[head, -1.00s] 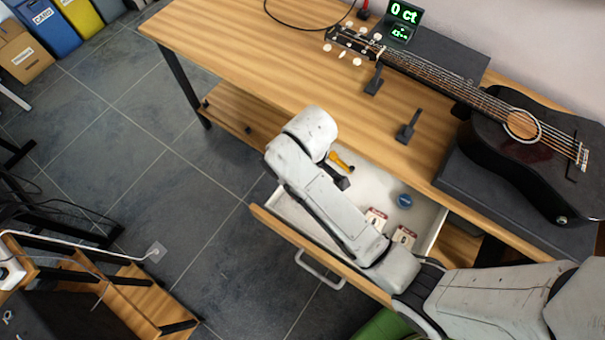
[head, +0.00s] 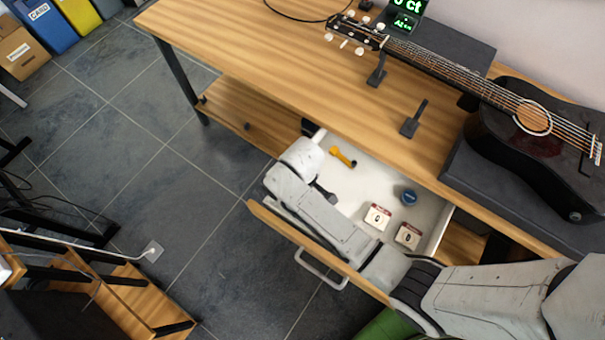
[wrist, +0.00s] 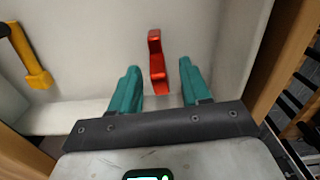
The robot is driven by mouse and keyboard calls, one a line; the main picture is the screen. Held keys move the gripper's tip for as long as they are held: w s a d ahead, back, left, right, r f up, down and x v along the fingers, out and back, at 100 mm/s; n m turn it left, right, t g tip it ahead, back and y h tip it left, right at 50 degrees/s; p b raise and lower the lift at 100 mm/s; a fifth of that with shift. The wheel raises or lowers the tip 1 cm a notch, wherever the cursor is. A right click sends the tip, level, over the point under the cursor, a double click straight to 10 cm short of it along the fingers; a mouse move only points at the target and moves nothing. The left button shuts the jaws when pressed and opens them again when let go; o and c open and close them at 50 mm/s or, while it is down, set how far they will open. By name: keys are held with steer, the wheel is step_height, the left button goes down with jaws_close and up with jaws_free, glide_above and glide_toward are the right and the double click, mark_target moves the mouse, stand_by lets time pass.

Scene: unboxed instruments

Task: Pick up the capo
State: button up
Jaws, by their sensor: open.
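A red angular piece (wrist: 156,62), which looks like the capo, lies on the pale floor of the open drawer (head: 372,180). In the wrist view it sits between the two teal fingers of my gripper (wrist: 159,74). The gripper is open, with a gap on both sides of the red piece. Whether the fingers reach down beside it or are still above it I cannot tell. In the head view my arm hides the red piece and the fingertips.
The drawer also holds a yellow tool with a dark end (head: 342,156), a blue round item (head: 408,196) and two small boxes (head: 377,217). The drawer walls are close around my gripper. The wooden tabletop (head: 300,75) with a guitar (head: 530,140) overhangs behind.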

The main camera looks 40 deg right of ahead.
steer(key=shift+c, duration=0.4)
jaws_close()
